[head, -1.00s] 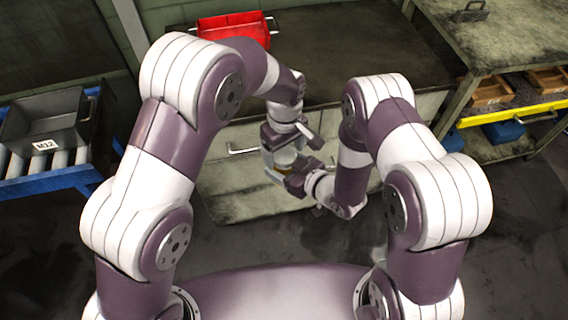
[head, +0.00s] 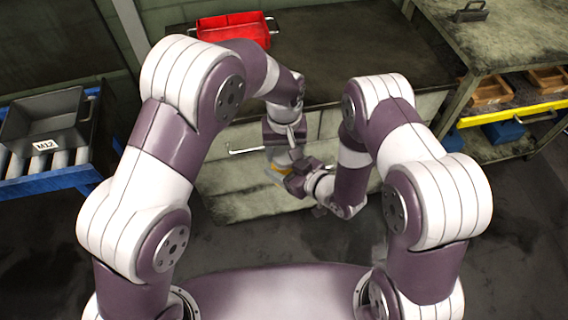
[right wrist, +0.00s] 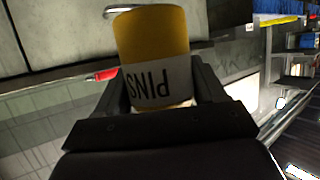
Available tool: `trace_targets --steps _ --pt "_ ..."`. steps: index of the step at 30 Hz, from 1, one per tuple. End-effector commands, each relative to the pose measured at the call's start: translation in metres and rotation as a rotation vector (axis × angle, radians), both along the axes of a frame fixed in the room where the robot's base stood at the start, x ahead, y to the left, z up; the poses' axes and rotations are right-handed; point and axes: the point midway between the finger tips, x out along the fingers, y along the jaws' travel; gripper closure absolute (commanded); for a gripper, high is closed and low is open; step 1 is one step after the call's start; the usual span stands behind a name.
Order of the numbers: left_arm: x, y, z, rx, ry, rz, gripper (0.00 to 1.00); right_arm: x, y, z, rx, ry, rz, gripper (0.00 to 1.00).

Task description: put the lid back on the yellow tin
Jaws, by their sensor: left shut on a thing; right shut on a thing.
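The yellow tin (right wrist: 153,38) has a white label with dark letters, upside down in the right wrist view. It also shows as a small yellow patch in the head view (head: 280,170). My right gripper (head: 292,180) is shut on the tin, one finger on each side in the right wrist view. My left gripper (head: 284,148) is directly above the tin, its jaws shut. A small pale piece, apparently the lid (head: 285,156), shows between it and the tin. I cannot tell whether the lid touches the tin; the tin's rim is hidden.
A grey cabinet (head: 240,186) with a dark worktop (head: 345,60) stands behind my grippers. A red bin (head: 232,30) sits at its back left. A dark M12 bin (head: 42,125) is on a blue rack at left. A workbench (head: 510,50) stands at right.

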Motion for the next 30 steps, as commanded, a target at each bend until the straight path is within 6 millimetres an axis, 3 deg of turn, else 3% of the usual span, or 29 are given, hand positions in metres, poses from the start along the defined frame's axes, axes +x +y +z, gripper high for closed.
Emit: trace_targets --steps 7,8,10,18,30 --pt "0.0 -0.001 0.001 -0.001 -0.002 -0.014 0.76 0.0 0.0 0.0 0.0 -0.001 0.001 1.0" --pt "0.0 -0.001 0.001 -0.001 -0.002 -0.013 0.36 0.0 0.0 0.0 0.0 -0.001 0.001 1.0" --pt "0.0 -0.001 0.001 -0.001 -0.002 -0.013 0.14 0.0 0.0 0.0 0.0 -0.001 0.001 1.0" --pt "0.0 -0.001 0.002 -0.001 -0.001 -0.012 0.14 0.0 0.0 0.001 0.001 -0.002 0.001 1.0" --pt "0.0 -0.001 0.045 -0.001 -0.001 -0.011 0.14 0.0 0.0 0.0 0.001 -0.002 0.0 1.0"
